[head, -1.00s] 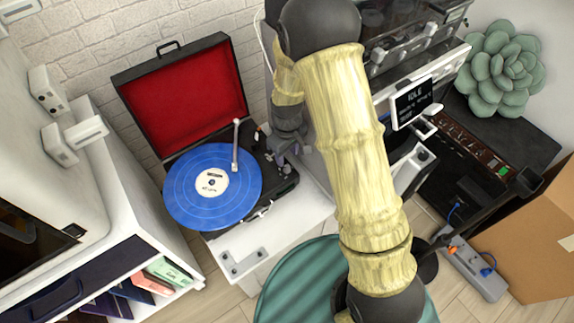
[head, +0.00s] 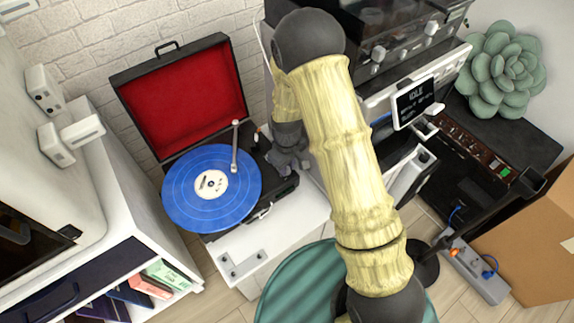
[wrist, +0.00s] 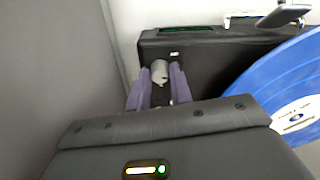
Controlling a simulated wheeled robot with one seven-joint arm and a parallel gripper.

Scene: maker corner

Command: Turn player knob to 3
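The record player (head: 212,237) is a black case with a raised red-lined lid (head: 186,98) and a blue record (head: 230,207). My gripper (head: 290,152) is at its right end; in the head view its fingers are hidden behind my wrist. In the wrist view, the purple fingers of my gripper (wrist: 158,88) stand apart, one on each side of a small grey cylindrical knob (wrist: 159,70). The player case (wrist: 215,50) lies behind it. I cannot tell whether the fingers touch the knob. Its pointer and the numbers are not readable.
The tonearm (head: 234,150) stands close to the left of my gripper. A machine with an "IDLE" screen (head: 416,101) is to the right. A white shelf unit (head: 128,205) is at left, and a green ridged round surface (head: 300,290) is in front.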

